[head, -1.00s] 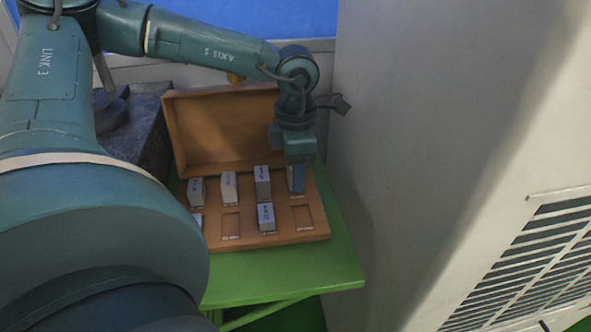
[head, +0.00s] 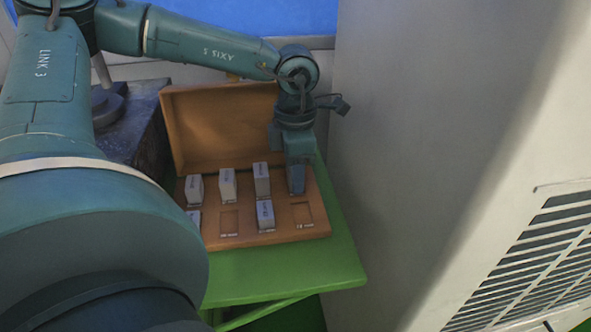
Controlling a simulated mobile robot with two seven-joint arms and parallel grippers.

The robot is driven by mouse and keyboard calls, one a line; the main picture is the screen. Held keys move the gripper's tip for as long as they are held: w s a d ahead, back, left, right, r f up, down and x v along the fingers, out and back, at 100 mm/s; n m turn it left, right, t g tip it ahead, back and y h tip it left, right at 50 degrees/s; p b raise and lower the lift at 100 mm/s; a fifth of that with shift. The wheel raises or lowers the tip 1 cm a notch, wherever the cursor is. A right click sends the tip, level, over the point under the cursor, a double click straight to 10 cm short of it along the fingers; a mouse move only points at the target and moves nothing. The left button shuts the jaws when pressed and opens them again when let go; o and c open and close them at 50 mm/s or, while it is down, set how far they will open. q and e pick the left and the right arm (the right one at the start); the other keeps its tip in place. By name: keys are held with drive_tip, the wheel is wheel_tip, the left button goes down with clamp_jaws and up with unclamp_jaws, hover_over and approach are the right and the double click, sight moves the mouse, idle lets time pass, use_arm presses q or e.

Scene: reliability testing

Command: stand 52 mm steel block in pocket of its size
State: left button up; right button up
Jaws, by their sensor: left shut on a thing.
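An open wooden case (head: 258,239) with rows of pockets lies on a green table. Several steel blocks stand in it: three in the back row, (head: 195,189) being the leftmost block, and others in the front row, one (head: 265,214) near the middle. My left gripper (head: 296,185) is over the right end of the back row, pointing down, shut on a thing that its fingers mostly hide. Two front pockets look empty: one left of the middle block (head: 229,222) and one at the right end (head: 302,213). Pocket labels are too small to read surely. My right gripper does not show.
The case lid (head: 218,130) stands open behind the blocks. A large grey cabinet (head: 420,150) with vents rises right of the green table (head: 340,265). A dark block-like surface (head: 140,135) lies left of the case. Bare table shows in front of the case.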

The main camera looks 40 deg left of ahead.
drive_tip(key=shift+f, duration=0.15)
use_arm(q)
drive_tip(key=o, duration=1.4)
drive_tip(key=shift+f, duration=0.1)
drive_tip(key=shift+w+r, duration=0.1)
drive_tip(key=shift+r, duration=0.6)
wheel_tip(320, 180, up, 12)
drive_tip(key=shift+b, duration=0.3)
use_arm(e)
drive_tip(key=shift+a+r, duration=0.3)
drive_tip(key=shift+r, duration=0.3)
